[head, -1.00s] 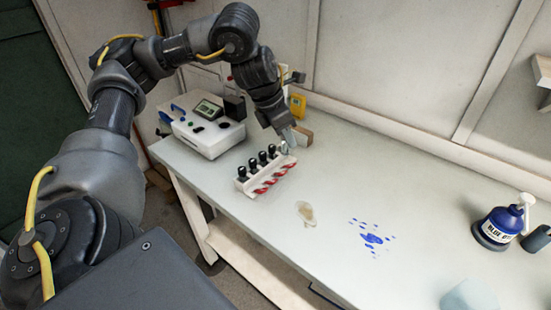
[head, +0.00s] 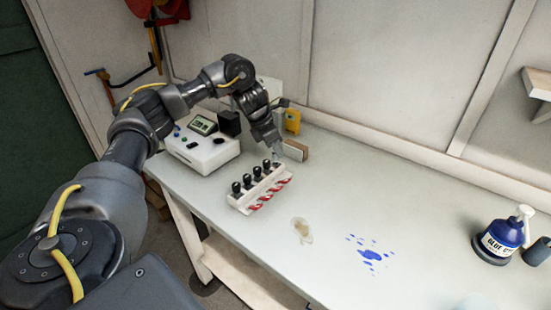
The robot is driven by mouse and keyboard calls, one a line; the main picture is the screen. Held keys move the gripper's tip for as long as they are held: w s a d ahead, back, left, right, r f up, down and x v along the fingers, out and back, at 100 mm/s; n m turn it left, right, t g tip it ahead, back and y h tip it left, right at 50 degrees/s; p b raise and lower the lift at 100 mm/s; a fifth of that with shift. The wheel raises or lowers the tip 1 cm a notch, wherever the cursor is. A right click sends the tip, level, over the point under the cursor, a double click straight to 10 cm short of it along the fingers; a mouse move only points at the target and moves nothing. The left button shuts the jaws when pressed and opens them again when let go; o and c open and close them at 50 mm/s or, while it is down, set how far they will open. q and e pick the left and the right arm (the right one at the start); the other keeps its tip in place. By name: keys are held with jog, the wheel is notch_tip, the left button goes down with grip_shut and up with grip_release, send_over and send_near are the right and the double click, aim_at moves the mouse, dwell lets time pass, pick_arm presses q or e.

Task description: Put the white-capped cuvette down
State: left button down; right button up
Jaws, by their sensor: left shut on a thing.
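A white rack (head: 240,205) with red-and-white striped marking on its front stands on the bench. Several black-capped cuvettes (head: 247,182) stand upright in it in a row. My left gripper (head: 276,154) points down at the far right end of the rack, just beyond the last black cap. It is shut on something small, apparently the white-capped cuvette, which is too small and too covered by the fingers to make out. I cannot tell whether it is in the rack or above it. My right gripper is out of view.
A white instrument (head: 205,152) with a small screen stands left of the rack. A small brown-and-white block (head: 295,151) and a yellow object (head: 292,121) are behind the gripper.

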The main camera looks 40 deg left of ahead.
aim_at(276, 156)
pick_arm(q)
jog(key=shift+w+a+f, duration=0.2)
jog(key=shift+a+f, duration=0.05)
jog(key=shift+f, duration=0.1)
notch_tip(276, 156, down, 3)
jog(key=shift+w+a+f+p, duration=0.1)
jog(key=shift+f+p, duration=0.05)
jog(key=shift+p, duration=0.5)
jog(key=c, duration=1.2)
grip_release()
jog(key=shift+f, duration=0.1)
jog(key=shift+c, duration=0.2)
